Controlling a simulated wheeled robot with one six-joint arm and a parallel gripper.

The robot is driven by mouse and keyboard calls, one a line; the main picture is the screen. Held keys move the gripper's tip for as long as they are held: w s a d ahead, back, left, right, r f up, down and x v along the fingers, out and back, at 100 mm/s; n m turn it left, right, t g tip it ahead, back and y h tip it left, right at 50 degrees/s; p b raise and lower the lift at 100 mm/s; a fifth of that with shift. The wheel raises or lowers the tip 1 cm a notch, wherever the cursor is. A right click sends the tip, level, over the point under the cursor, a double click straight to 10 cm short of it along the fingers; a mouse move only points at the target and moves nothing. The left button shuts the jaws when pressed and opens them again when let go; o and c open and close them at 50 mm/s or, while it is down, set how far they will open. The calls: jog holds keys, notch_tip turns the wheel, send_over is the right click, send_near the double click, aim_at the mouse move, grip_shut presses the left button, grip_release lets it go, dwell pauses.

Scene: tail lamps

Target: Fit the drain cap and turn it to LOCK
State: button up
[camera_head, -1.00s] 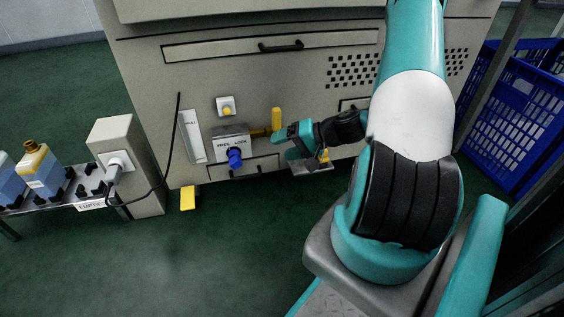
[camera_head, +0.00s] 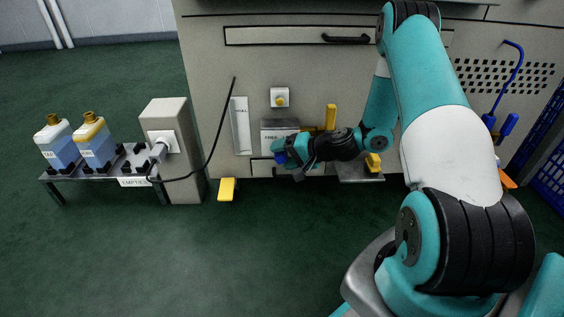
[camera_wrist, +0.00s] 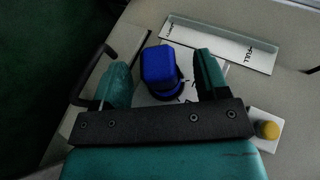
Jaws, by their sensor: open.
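A blue cap (camera_wrist: 159,65) sits on the front of the grey machine, at the box marked FREE and LOCK (camera_head: 279,126). In the wrist view it lies between the two teal fingers of my gripper (camera_wrist: 163,70), with gaps on both sides. My gripper is open around it and not closed on it. In the head view my gripper (camera_head: 284,152) hides most of the cap and the lower part of the box. I cannot tell which mark the cap points to.
A yellow lever (camera_head: 331,117) stands right of the box. A small shelf (camera_head: 350,178) carries a yellow piece (camera_head: 373,162). A white gauge (camera_head: 241,125) is at left. Bottles stand on a rack marked EMPTIES (camera_head: 133,182). A dark cable (camera_head: 221,125) hangs nearby.

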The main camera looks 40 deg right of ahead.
jog(key=shift+w+a+f, duration=0.2)
jog(key=shift+w+a, duration=0.05)
jog(key=shift+w, duration=0.2)
jog(key=c, duration=1.1)
jog(key=shift+o, duration=0.2)
jog(key=shift+f+b, duration=0.2)
jog(key=shift+b, duration=0.4)
jog(key=shift+y, duration=0.4)
jog(key=shift+m+t+y+b, duration=0.6)
jog(key=shift+t+b, duration=0.4)
jog(key=shift+b, duration=0.8)
jog(key=shift+d+r+t+y+b, duration=0.15)
jog(key=shift+t+y+b, duration=0.35)
jog(key=shift+b, duration=1.8)
jog(key=o, duration=1.1)
jog(key=shift+c, duration=0.2)
